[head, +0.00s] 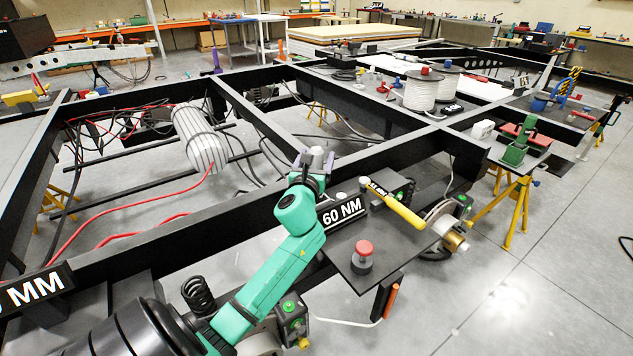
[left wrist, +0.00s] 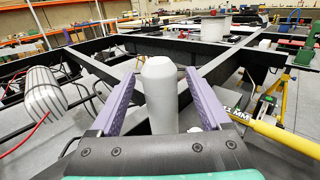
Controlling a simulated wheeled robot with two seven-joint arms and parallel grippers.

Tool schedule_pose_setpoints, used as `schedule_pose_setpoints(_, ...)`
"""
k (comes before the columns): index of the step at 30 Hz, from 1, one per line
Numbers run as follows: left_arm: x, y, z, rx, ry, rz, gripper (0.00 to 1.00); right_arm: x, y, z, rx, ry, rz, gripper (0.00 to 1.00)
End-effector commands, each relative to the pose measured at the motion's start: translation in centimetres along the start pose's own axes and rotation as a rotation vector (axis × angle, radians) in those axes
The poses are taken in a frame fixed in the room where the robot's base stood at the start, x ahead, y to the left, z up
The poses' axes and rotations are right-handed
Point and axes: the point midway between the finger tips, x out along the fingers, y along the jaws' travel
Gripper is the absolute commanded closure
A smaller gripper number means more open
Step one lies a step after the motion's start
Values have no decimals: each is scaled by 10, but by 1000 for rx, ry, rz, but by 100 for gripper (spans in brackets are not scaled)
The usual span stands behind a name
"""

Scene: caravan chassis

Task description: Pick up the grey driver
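The grey driver (left wrist: 160,95) is an upright, round-topped grey cylinder in the middle of the left wrist view. Its pale top (head: 316,157) also shows in the head view, above the black beam. My left gripper (head: 314,166) is at the driver, with one purple finger on each side of it. In the left wrist view the fingers (left wrist: 160,88) are apart, with a visible gap between each finger and the driver. The driver's lower end is hidden behind the gripper's body. My right gripper is not in view.
A yellow-handled tool (head: 398,207) lies right of the gripper, by a sign reading 60 NM (head: 342,213). A red-topped button (head: 363,256) stands on a dark plate. A ribbed light cylinder (head: 200,140) and loose cables lie left, within the black frame (head: 250,113).

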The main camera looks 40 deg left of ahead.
Motion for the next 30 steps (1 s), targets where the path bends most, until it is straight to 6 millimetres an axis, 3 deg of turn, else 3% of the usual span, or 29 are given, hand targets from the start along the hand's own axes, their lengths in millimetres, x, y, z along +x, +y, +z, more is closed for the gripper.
schedule_pose_setpoints(1, 0, 0, 0, 0, 0, 0, 35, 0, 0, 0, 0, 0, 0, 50)
schedule_pose_setpoints(6, 0, 0, 0, 0, 0, 0, 100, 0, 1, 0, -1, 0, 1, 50)
schedule_pose_setpoints(30, 0, 0, 0, -1, 1, -1, 100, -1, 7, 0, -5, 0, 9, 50)
